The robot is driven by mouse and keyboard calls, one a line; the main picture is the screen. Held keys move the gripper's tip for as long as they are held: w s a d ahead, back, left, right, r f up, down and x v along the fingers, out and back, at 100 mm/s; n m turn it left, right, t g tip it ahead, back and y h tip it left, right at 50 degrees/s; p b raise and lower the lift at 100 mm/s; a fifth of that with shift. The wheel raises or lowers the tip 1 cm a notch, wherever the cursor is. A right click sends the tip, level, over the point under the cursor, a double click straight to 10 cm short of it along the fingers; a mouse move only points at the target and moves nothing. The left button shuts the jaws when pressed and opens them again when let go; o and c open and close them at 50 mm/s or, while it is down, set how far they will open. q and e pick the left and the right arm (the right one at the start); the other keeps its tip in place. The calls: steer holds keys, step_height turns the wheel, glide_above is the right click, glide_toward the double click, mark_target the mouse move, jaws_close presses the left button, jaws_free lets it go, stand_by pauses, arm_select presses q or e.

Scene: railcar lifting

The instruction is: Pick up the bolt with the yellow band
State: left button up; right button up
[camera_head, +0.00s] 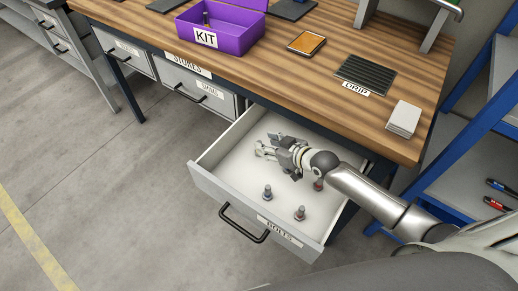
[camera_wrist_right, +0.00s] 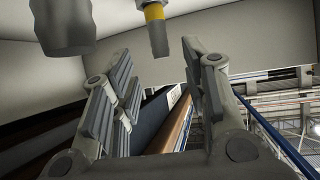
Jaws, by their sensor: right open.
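The bolt with the yellow band (camera_wrist_right: 155,14) shows at the top of the right wrist view, partly cut off by the frame edge. It appears just beyond and between the fingertips, and I see no contact. In the head view I cannot make it out clearly near the gripper. My right gripper (camera_head: 266,148) is low over the open drawer (camera_head: 230,160); its open fingers (camera_wrist_right: 160,62) hold nothing. My left gripper is out of view.
A grey blurred object (camera_wrist_right: 62,24) is close to the left finger in the wrist view. The drawer walls surround the gripper, and the wooden table (camera_head: 280,65) rises behind. On it are a purple KIT box (camera_head: 230,42) and a DRIP mat (camera_head: 365,75). A blue rack (camera_head: 475,100) stands at right.

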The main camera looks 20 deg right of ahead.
steer(key=x, duration=0.5)
jaws_close()
